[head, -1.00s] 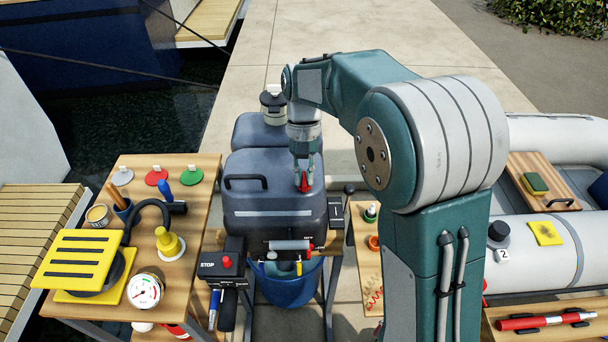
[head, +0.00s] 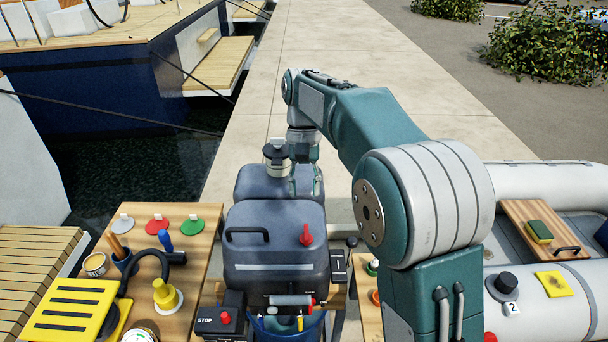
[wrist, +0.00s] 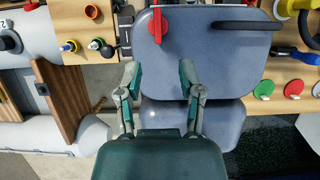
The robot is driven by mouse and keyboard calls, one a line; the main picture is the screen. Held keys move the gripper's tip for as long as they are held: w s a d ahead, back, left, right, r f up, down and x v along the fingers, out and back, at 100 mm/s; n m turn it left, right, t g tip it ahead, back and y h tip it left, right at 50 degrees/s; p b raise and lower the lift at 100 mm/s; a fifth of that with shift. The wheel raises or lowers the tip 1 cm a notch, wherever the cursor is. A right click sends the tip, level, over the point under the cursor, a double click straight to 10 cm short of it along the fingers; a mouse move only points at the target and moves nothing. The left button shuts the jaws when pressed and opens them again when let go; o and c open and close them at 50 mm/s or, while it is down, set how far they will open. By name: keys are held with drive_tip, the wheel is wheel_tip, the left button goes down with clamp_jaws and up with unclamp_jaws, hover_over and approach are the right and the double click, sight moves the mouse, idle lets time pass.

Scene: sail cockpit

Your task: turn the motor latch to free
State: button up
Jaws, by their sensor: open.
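The grey-blue motor cover (head: 275,261) stands in the middle of the head view. The red motor latch (head: 306,236) is on its top, right of the black carry handle (head: 247,235). In the wrist view the latch (wrist: 155,26) is near the top edge, lying roughly along the picture's vertical. My gripper (head: 306,190) is open and empty, behind the latch and apart from it. In the wrist view its two spread fingers (wrist: 159,75) are over the cover, below the latch in the picture.
A left bench (head: 185,264) holds coloured discs, a yellow slotted block (head: 72,310) and a tool cup. A black STOP box (head: 222,318) sits by the motor's front left. A grey inflatable boat (head: 540,242) lies right. Open paving (head: 300,60) is behind.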

drive_tip(key=v, duration=0.2)
drive_tip(key=shift+w+r, duration=0.2)
drive_tip(key=shift+r, duration=0.1)
drive_tip(key=shift+s, duration=0.1)
drive_tip(key=s+d+r+t, duration=0.2)
drive_tip(key=s+d+t, duration=0.15)
drive_tip(key=s, duration=0.25)
drive_tip(key=s+d+r+t, duration=0.2)
drive_tip(key=s+d, duration=0.3)
drive_tip(key=s, duration=0.1)
drive_tip(key=s+d+f+t, duration=0.2)
drive_tip(key=s+f, duration=0.1)
drive_tip(key=s, duration=0.3)
drive_tip(key=s+d+f+t, duration=0.2)
drive_tip(key=s+f, duration=0.1)
drive_tip(key=s, duration=0.3)
drive_tip(key=shift+d, duration=0.15)
drive_tip(key=shift+o, duration=0.2)
drive_tip(key=shift+t, duration=0.25)
